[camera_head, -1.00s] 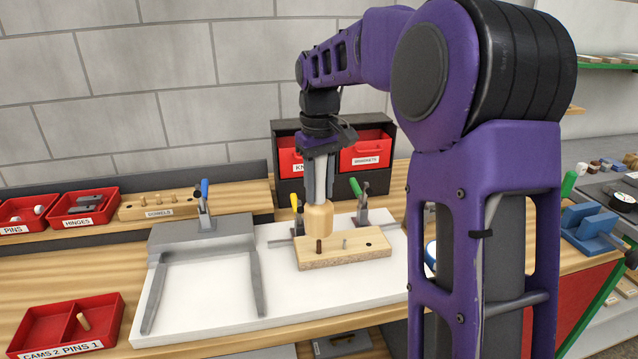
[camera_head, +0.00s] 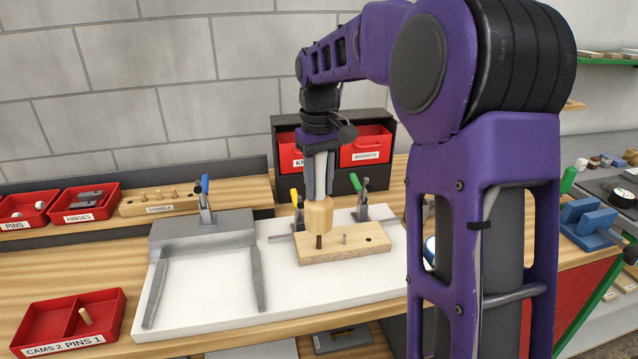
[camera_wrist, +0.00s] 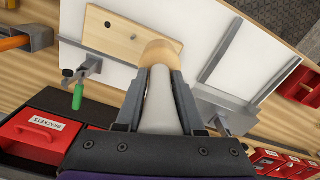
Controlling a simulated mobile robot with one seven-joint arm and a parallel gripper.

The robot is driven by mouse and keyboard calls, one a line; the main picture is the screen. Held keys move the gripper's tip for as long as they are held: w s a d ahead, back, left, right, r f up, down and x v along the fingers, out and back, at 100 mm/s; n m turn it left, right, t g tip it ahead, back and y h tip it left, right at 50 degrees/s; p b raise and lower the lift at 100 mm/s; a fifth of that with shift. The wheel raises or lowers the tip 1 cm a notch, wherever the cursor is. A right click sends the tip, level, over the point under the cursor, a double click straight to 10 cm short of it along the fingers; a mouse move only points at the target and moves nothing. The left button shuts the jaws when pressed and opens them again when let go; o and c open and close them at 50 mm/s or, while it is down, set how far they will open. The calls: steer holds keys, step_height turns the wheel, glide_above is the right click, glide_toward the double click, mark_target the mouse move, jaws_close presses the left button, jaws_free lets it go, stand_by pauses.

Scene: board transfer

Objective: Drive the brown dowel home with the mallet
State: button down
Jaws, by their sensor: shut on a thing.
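My gripper (camera_head: 319,180) is shut on the mallet, whose pale wooden head (camera_head: 319,215) hangs below the fingers. The mallet head also shows in the wrist view (camera_wrist: 160,53), ahead of the fingers. The brown dowel (camera_head: 319,241) stands upright in the light wooden board (camera_head: 345,252), part of it above the board's top. The mallet head is right over the dowel; I cannot tell whether they touch. A light metal pin (camera_head: 345,239) and a dark hole (camera_head: 368,239) are to the dowel's right in the board. In the wrist view the head hides the dowel.
The board lies on a white panel (camera_head: 200,300) with a grey frame (camera_head: 200,237) at left. Clamps with a blue handle (camera_head: 205,185) and a green handle (camera_head: 355,185) stand behind. Red bins (camera_head: 70,325) are at left; a rack with red drawers (camera_head: 365,147) is at the back.

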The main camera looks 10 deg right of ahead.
mark_target(319, 200)
stand_by(0.5)
steer(key=shift+f+b, duration=0.45)
steer(key=shift+f, duration=1.1)
step_height(319, 200, up, 2)
steer(key=shift+r+p, duration=0.25)
steer(key=shift+p, duration=0.9)
steer(key=shift+f, duration=0.1)
